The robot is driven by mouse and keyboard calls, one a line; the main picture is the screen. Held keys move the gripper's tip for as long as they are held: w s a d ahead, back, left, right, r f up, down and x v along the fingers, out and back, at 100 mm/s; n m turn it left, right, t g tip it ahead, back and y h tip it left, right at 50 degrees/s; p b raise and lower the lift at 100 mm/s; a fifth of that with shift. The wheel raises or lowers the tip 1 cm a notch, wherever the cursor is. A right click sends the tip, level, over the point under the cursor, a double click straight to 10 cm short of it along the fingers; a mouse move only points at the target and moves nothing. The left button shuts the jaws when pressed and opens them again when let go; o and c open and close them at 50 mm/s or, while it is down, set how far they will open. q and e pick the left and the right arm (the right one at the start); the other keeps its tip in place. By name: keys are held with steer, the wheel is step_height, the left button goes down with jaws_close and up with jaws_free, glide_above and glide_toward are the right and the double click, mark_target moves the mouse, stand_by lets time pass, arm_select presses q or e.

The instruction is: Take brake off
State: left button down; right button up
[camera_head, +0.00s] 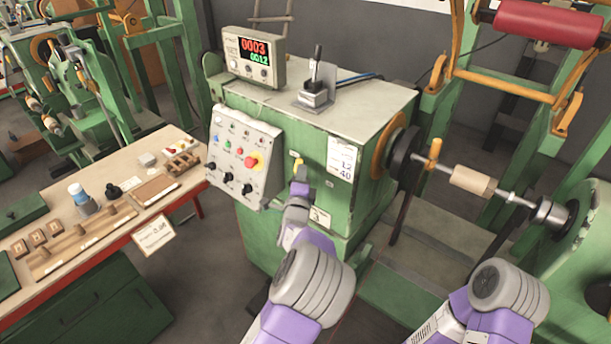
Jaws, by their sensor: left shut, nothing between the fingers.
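The green winding machine (345,105) stands in the middle. A lever with a black handle (317,62) stands nearly upright in a metal bracket on its top; nothing marks it as the brake. A grey control panel (240,155) with a red emergency button, black knobs and small lamps is on its front. My left gripper (299,174) is shut and empty in front of the green front face, right of the panel. A small yellow piece shows at its tip; I cannot tell whether they touch. My right arm shows at the lower right, but its gripper does not show.
A counter box (253,56) with red and green digits stands on the machine top. A shaft with a wooden core (473,181) runs off to the right, below a red roll (548,24). A bench (120,225) with wooden parts stands at the left.

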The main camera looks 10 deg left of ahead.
arm_select(q)
steer(key=shift+w+a+r+n+g+p, duration=0.3)
steer(key=shift+a+n+g, duration=0.1)
steer(key=shift+n, duration=0.1)
steer(key=shift+w+a+r+n+g+p, duration=0.15)
steer(key=shift+w+a+n+g+p, duration=0.15)
steer(key=shift+a+n, duration=0.15)
steer(key=shift+a, duration=0.1)
steer(key=shift+s, duration=0.1)
steer(key=s+d, duration=0.4)
steer(key=s, duration=0.8)
steer(key=shift+s, duration=0.25)
